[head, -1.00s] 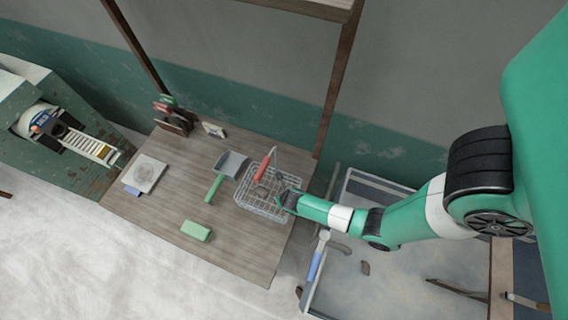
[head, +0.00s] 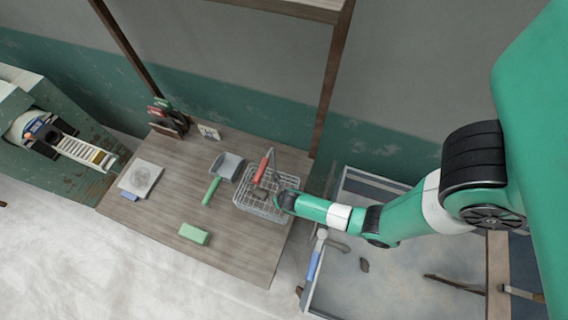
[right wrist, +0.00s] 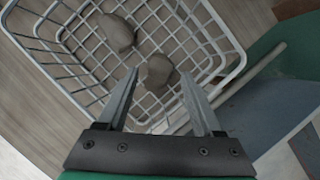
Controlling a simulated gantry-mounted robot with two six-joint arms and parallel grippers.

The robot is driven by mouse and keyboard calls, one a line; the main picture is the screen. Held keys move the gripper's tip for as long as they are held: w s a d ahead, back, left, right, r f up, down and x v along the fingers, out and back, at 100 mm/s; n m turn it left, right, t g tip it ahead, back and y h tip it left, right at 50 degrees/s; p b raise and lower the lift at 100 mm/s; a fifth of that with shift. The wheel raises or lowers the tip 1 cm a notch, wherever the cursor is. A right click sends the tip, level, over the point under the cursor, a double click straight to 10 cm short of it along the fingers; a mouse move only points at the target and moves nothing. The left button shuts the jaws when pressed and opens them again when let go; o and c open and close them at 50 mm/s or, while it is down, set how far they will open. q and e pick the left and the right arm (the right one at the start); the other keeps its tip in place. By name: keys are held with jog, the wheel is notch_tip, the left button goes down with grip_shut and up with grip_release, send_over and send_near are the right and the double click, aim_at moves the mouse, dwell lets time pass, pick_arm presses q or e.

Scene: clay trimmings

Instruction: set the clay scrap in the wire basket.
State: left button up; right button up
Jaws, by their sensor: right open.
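The wire basket (head: 262,208) stands near the right edge of the wooden table, its red-gripped handle raised. My right gripper (head: 281,200) is at the basket's right side. In the right wrist view the gripper (right wrist: 159,76) is open, its fingers pointing into the basket (right wrist: 72,62). Two grey-brown clay lumps are inside the basket. One clay lump (right wrist: 158,70) shows at the fingertips, with the fingers apart on either side. The other clay lump (right wrist: 118,33) lies farther up to the left. I cannot tell whether a finger touches either lump. My left gripper is not in view.
On the table (head: 150,215) are a green-handled dustpan (head: 227,167), a green block (head: 194,233) and a square slab (head: 141,178). A large tray (head: 395,285) at the right holds a small dark scrap (head: 364,265); a blue-handled tool (head: 315,262) lies on its left edge. The table's front is clear.

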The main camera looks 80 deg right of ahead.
jog(key=p+v, duration=0.3)
jog(key=v, duration=0.8)
jog(key=shift+s+a+r, duration=0.1)
